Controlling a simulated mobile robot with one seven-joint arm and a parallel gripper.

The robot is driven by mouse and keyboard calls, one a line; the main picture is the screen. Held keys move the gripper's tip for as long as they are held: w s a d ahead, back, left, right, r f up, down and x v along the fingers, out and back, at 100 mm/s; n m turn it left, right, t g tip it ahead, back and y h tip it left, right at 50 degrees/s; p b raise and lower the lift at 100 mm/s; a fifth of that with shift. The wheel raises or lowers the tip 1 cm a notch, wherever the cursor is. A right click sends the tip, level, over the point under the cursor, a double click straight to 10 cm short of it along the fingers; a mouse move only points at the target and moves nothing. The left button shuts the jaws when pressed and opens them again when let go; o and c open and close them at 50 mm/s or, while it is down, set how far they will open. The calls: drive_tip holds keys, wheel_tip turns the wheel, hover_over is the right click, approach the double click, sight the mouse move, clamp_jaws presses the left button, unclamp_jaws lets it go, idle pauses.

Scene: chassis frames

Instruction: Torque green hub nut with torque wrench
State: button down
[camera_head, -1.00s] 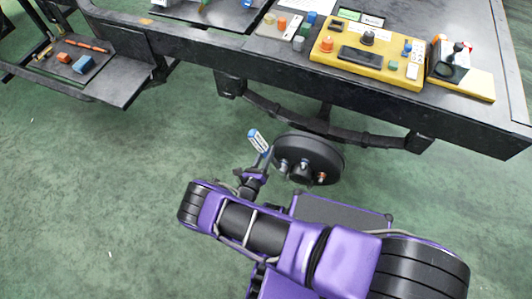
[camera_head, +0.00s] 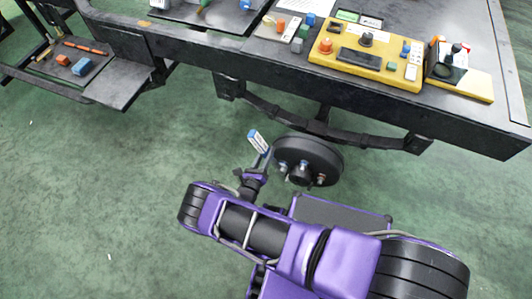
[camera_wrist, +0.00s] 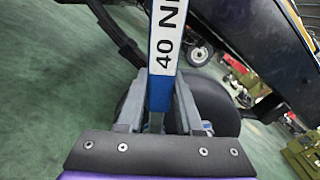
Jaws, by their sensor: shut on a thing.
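The torque wrench (camera_head: 258,142) has a blue and white handle. In the wrist view the wrench (camera_wrist: 163,75) shows the print "40 N" and runs up between my fingers. My gripper (camera_wrist: 158,115) is shut on it. In the head view my gripper (camera_head: 258,168) is just left of the round black wheel hub (camera_head: 318,152), under the bench. I cannot make out a green nut. The wrench's working end is hidden.
The black bench frame (camera_head: 300,95) and a dark leaf spring (camera_head: 290,125) lie above and behind the hub. A yellow panel (camera_head: 368,62) with knobs sits on top. A low shelf (camera_head: 120,87) is at left. The green floor is clear at lower left.

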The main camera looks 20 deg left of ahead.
drive_tip(key=shift+r, duration=0.1)
drive_tip(key=shift+d+r+m+p, duration=0.25)
drive_tip(key=shift+d+m+p, duration=0.25)
drive_tip(key=shift+d, duration=0.05)
drive_tip(key=shift+d+r+m+p, duration=0.25)
drive_tip(key=shift+d+m+p, duration=0.2)
drive_tip(key=shift+d+m, duration=0.05)
drive_tip(key=shift+s+d+m, duration=0.1)
drive_tip(key=shift+d+m, duration=0.15)
drive_tip(key=shift+m, duration=0.15)
drive_tip(key=shift+d+r+m+p, duration=0.15)
drive_tip(key=shift+d+m+p, duration=0.45)
drive_tip(key=shift+d, duration=0.1)
drive_tip(key=shift+a+f+n+b, duration=0.25)
drive_tip(key=shift+a+n+b, duration=0.2)
drive_tip(key=shift+b, duration=0.3)
drive_tip(key=shift+a+f+n+b, duration=0.1)
drive_tip(key=shift+a+n+b, duration=0.65)
drive_tip(key=shift+b, duration=0.05)
